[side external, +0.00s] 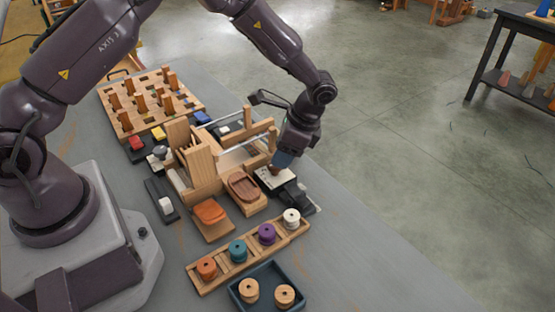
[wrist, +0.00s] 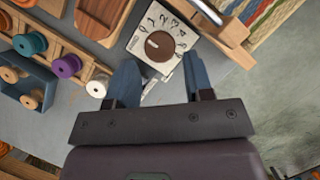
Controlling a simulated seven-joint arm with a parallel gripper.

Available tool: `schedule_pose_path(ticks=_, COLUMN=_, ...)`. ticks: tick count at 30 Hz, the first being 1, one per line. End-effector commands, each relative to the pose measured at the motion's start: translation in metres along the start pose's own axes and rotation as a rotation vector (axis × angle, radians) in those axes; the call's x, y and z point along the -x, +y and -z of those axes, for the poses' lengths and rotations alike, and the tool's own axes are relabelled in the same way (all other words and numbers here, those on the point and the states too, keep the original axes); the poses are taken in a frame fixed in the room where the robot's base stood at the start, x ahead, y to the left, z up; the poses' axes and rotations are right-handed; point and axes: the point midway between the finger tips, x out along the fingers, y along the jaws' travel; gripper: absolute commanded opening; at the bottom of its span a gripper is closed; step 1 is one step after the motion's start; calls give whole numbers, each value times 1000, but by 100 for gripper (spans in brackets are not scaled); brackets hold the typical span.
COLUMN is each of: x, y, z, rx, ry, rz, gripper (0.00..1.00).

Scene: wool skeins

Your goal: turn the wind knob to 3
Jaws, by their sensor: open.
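The wind knob (wrist: 160,46) is a round brown dial on a white plate (wrist: 139,52) printed with numbers from 0 upward. A pale mark on the knob lies on its left side in the wrist view, nearer the 0 than the 3; its exact reading is too small to tell. My gripper (wrist: 160,66) is open, its two blue fingers spread to either side of the plate's near part. Nothing is between them but the plate and knob. In the side view my gripper (side external: 282,160) is just above the white plate (side external: 276,182), and the fingers partly hide the knob (side external: 273,170).
A wooden winder frame (side external: 200,175) stands left of the plate, with a brown oval tray (side external: 243,186) in front. A rack (side external: 215,277) of coloured spools and a blue tray (side external: 262,270) are nearer. A pegboard (side external: 155,105) lies behind. Bare table is at the front right.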

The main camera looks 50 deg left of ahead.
Motion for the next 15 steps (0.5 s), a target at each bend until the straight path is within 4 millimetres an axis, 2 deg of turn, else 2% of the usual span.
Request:
schedule_pose_path(ticks=1, x=-10, y=0, z=-1, rx=0, ry=-3, rz=-3, gripper=47)
schedule_pose_path(ticks=6, x=-28, y=0, z=0, rx=2, ry=-1, rz=-2, gripper=47)
schedule_pose_path(ticks=15, x=-34, y=0, z=0, rx=1, ry=1, rz=0, gripper=47)
